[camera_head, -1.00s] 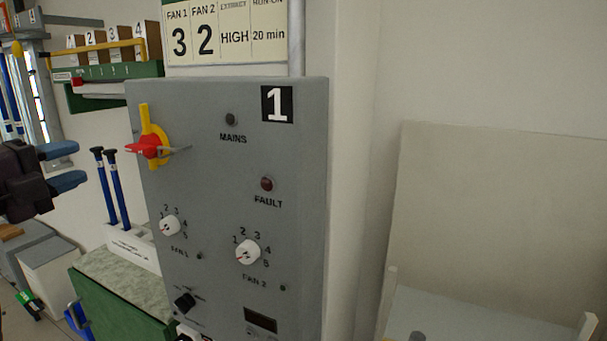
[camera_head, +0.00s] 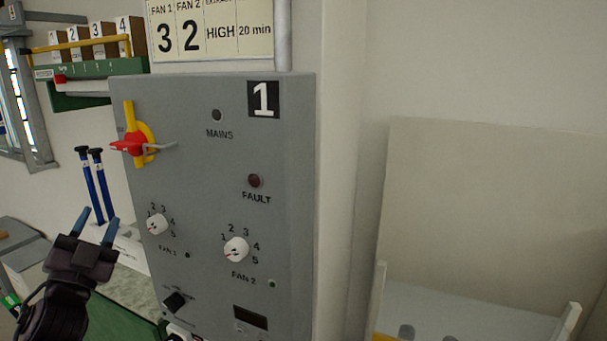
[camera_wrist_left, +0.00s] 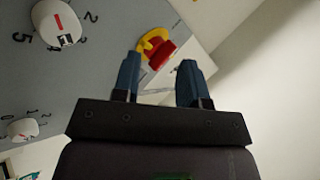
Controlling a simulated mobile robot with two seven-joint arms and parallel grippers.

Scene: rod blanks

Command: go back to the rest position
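My left gripper (camera_head: 96,228) is at the lower left of the head view, in front of the workbench and left of the grey control panel (camera_head: 205,210). Its two blue fingers are spread, with nothing between them, and it touches nothing that I can see. In the left wrist view the open fingers (camera_wrist_left: 160,82) point up toward the panel's red and yellow switch (camera_wrist_left: 155,48), which is beyond them. My right gripper is in neither view.
The panel carries the red and yellow switch (camera_head: 135,145), a FAN 1 knob (camera_head: 157,223) and a FAN 2 knob (camera_head: 236,249). Two blue rods (camera_head: 97,185) stand behind my gripper. A pale board (camera_head: 480,210) stands at the right. Bare wall lies between.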

